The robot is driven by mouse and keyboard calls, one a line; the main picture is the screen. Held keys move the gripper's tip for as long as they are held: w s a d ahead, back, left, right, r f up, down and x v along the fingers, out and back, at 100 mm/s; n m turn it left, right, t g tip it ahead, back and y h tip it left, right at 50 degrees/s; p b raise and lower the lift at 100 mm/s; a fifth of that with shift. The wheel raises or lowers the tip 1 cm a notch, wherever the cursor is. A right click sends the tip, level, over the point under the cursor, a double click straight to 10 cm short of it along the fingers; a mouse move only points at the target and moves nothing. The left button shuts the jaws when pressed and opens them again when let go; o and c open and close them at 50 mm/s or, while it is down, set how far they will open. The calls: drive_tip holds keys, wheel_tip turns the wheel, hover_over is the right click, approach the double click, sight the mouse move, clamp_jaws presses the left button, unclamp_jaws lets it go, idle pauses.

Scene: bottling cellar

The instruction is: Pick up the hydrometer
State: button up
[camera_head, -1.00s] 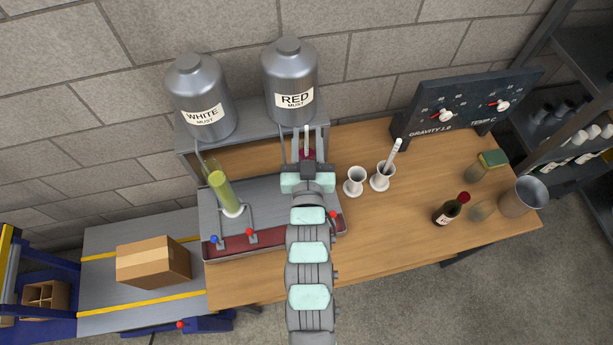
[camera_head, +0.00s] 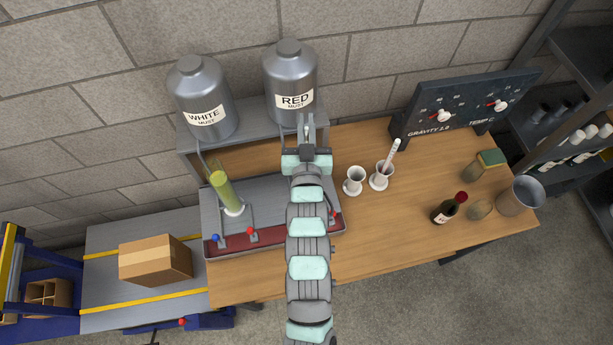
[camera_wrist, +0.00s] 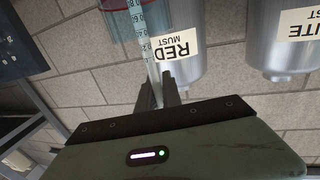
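The hydrometer (camera_wrist: 141,38) shows in the wrist view as a slim pale stem with a numbered scale. It runs from a clear cylinder with reddish liquid (camera_wrist: 116,10) at the top edge to between my fingers. My gripper (camera_wrist: 160,95) has its fingers close together around the stem's end and looks shut on it. In the head view my gripper (camera_head: 306,122) is in front of the red must tank's stand, and my arm hides the red cylinder and the stem. Whether the bulb is still in the liquid cannot be seen.
Tanks marked white (camera_head: 204,100) and red (camera_head: 291,80) stand behind. A cylinder of yellow-green liquid (camera_head: 224,188) is left of my arm. Two white cups (camera_head: 354,181) (camera_head: 379,178) stand to the right, one holding a white stick. A bottle (camera_head: 446,211) and metal bucket (camera_head: 520,195) are farther right.

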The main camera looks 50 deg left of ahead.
clamp_jaws()
drive_tip(key=shift+r, duration=0.1)
